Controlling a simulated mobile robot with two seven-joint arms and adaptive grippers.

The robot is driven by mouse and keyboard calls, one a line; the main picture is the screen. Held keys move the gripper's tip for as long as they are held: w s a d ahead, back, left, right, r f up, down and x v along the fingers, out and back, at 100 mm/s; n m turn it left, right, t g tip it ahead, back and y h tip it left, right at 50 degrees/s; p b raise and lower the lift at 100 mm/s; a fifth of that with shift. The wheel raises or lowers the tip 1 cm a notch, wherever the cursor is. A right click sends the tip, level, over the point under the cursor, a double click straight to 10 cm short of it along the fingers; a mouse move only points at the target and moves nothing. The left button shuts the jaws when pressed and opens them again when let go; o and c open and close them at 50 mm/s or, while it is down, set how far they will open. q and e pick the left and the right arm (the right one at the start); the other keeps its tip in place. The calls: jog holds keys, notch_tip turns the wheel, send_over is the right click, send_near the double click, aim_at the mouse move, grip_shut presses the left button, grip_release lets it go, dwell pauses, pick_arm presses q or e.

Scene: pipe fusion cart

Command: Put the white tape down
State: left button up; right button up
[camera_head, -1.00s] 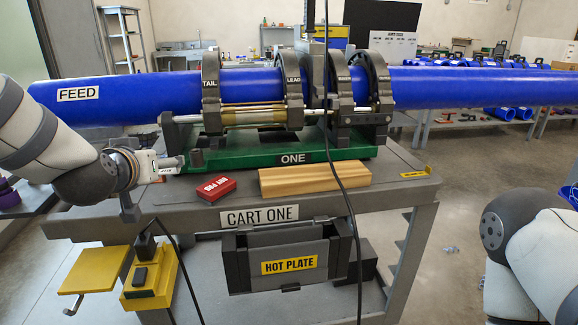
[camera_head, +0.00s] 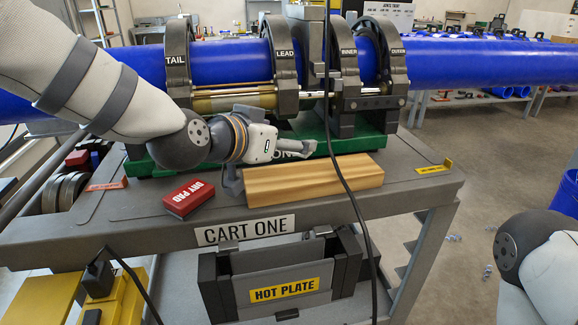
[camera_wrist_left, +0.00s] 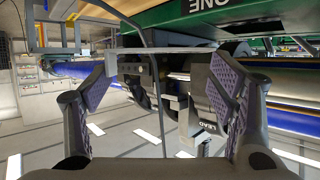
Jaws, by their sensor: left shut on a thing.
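My left gripper (camera_head: 300,148) is above the cart top, in front of the green machine base and partly over its ONE label, just behind the wooden block. In the left wrist view its purple-padded fingers (camera_wrist_left: 162,72) stand apart, shut on a thin pale strip, the white tape (camera_wrist_left: 160,50), which spans between the pads. In the head view I cannot make out the tape apart from the fingers. My right gripper is out of view; only part of that arm shows at the lower right.
The wooden block (camera_head: 314,179) and red dry pad (camera_head: 188,198) sit on the cart top (camera_head: 410,190). A black cable (camera_head: 345,178) hangs in front of the block. The blue pipe (camera_head: 470,63) lies in the clamps behind. The cart's right end near the yellow marker (camera_head: 434,169) is clear.

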pick_arm(q)
send_over(283, 177)
jog(key=f, duration=0.4)
jog(key=shift+s+f+b, duration=0.1)
jog(key=shift+s+b, duration=0.25)
jog(key=shift+s, duration=0.05)
jog(key=shift+w+f, duration=0.2)
jog(key=shift+f, duration=0.7)
jog(key=shift+w+f, duration=0.2)
jog(key=shift+f, duration=0.65)
jog(key=shift+c, duration=0.4)
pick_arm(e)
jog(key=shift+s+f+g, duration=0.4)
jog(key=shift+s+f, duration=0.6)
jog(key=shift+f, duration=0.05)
pick_arm(q)
jog(key=shift+f+b, duration=0.15)
jog(key=shift+b, duration=0.15)
jog(key=o, duration=0.8)
jog(key=shift+c, duration=0.2)
